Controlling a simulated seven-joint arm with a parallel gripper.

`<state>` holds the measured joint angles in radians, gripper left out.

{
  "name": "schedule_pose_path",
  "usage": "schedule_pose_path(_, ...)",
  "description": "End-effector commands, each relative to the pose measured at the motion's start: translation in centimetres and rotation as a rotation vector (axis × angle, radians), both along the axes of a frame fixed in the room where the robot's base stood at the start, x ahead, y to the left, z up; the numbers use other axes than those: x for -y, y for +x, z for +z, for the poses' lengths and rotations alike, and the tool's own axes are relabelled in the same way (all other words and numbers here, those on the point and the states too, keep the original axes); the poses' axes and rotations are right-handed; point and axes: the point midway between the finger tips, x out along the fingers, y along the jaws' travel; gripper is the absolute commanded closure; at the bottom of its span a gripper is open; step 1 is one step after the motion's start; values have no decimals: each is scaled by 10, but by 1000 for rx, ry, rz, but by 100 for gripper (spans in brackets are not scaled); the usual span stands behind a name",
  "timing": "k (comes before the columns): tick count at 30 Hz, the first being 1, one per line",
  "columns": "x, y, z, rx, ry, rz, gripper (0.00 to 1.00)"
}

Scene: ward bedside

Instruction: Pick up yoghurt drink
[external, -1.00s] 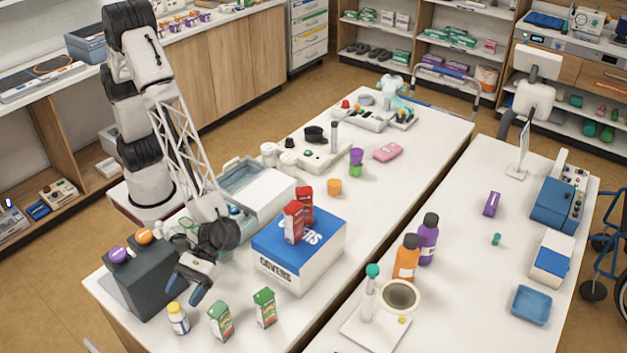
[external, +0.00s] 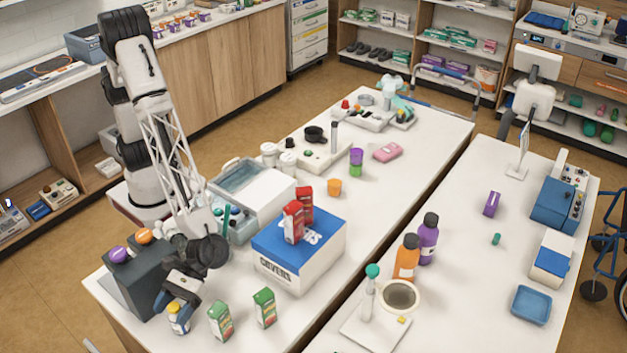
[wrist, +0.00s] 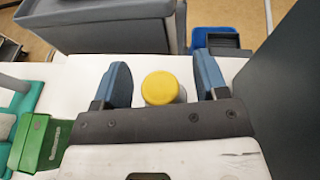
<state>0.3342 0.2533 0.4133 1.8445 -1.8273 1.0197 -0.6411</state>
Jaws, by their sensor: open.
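The yoghurt drink (external: 179,324) is a small white bottle with a yellow cap, upright near the front left corner of the white table. In the wrist view its yellow cap (wrist: 160,88) shows between the two blue fingers, and most of its body is hidden beneath the cap. My gripper (external: 178,308) is open, directly over and around the top of the bottle. In the wrist view my gripper (wrist: 165,82) has a gap on both sides of the cap, with the cap nearer the middle than either finger.
Two green cartons (external: 221,321) (external: 265,308) stand to the right of the bottle. A dark grey box (external: 140,280) is close behind it on the left. A blue-topped box (external: 298,245) with red cartons stands farther back. The table edge is near.

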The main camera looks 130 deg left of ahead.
Motion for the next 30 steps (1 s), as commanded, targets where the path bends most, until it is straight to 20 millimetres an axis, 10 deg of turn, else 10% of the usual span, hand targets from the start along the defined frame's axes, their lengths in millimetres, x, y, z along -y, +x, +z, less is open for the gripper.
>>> schedule_pose_path(21, 9, 2, -2, 1, 0, 0, 35)
schedule_pose_path(30, 9, 2, -2, 1, 0, 0, 81)
